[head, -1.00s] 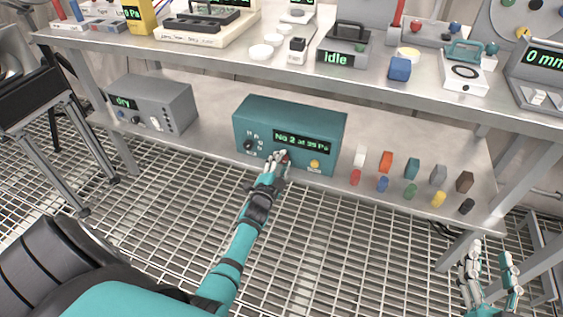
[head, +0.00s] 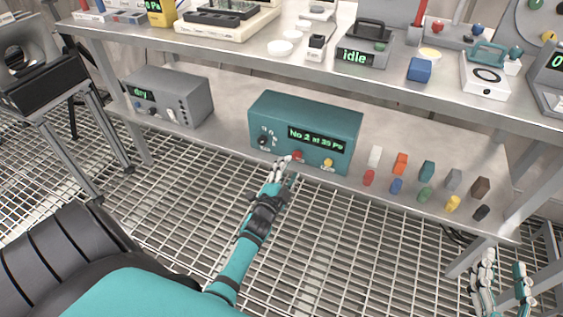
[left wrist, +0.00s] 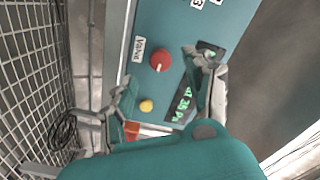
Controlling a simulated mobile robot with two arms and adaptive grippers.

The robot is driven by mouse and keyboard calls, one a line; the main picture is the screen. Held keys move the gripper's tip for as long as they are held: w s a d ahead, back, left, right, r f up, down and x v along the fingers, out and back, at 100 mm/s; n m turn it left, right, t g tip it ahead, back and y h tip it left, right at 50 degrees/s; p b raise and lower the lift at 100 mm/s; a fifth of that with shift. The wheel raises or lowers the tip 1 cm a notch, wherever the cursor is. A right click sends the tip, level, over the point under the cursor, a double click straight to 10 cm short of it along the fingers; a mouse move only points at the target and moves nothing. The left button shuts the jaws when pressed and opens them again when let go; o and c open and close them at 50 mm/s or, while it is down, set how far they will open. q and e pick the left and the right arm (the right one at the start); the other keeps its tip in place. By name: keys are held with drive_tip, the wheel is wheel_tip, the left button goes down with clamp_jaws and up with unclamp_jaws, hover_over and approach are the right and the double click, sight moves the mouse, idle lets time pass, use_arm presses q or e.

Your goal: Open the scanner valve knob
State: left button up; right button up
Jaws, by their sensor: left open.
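The teal box (head: 340,112) stands on the lower shelf with a lit display reading "No 2 at 35 Pa". Its front has a red knob (head: 298,155), a yellow button (head: 328,163) and a black dial (head: 263,141). In the left wrist view the red knob (left wrist: 160,62) sits beside a label reading "Valve". My left gripper (head: 285,166) is just below and in front of the red knob. Its fingers (left wrist: 168,82) are spread and empty, and the knob shows between them. My right gripper (head: 503,280) is open and empty at the lower right.
A grey box (head: 180,92) reading "dry" stands left on the lower shelf (head: 232,135). Several small coloured pieces stand right of the teal box. The upper shelf (head: 225,52) overhangs, with instruments and a blue cube (head: 419,69). Open grating lies in front.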

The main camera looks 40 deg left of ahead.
use_arm(q)
drive_tip(key=v, duration=0.6)
drive_tip(key=shift+s, duration=0.3)
